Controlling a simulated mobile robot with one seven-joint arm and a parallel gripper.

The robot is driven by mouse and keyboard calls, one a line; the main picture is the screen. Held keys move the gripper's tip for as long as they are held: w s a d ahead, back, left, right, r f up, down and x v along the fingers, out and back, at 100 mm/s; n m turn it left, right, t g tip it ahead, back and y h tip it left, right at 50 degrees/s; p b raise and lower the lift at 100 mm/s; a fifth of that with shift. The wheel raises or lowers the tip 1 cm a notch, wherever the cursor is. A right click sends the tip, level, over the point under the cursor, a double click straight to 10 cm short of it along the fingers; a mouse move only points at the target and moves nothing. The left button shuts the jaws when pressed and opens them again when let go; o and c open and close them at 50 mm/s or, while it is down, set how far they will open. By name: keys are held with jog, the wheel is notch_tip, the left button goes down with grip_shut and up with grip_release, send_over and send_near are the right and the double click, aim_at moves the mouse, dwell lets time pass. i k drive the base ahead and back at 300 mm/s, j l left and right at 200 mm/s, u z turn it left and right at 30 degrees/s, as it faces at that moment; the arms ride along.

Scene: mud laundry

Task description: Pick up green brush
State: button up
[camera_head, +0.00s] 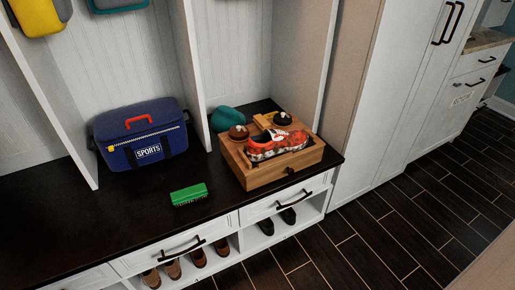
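The green brush (189,194) lies on the dark bench top (110,215), near its front edge. Its green back faces up and darker bristles show along its front side. It lies in front of and to the right of the blue sports bag, and to the left of the wooden box. Nothing covers it or touches it. My gripper is not in view.
A blue sports bag (142,134) stands behind the brush. A wooden box (274,178) holds a red-orange shoe (277,145) and round brown items. White dividers (191,80) rise behind. Drawer handles (181,249) stick out below; shoes fill the shelf underneath. Dark floor (370,235) lies clear at right.

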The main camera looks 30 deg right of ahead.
aim_at(188, 194)
jog(key=i+j, duration=0.25)
jog(key=i, duration=0.25)
jog(key=i+j, duration=0.25)
jog(key=i, duration=0.3)
jog(key=l+z, duration=0.05)
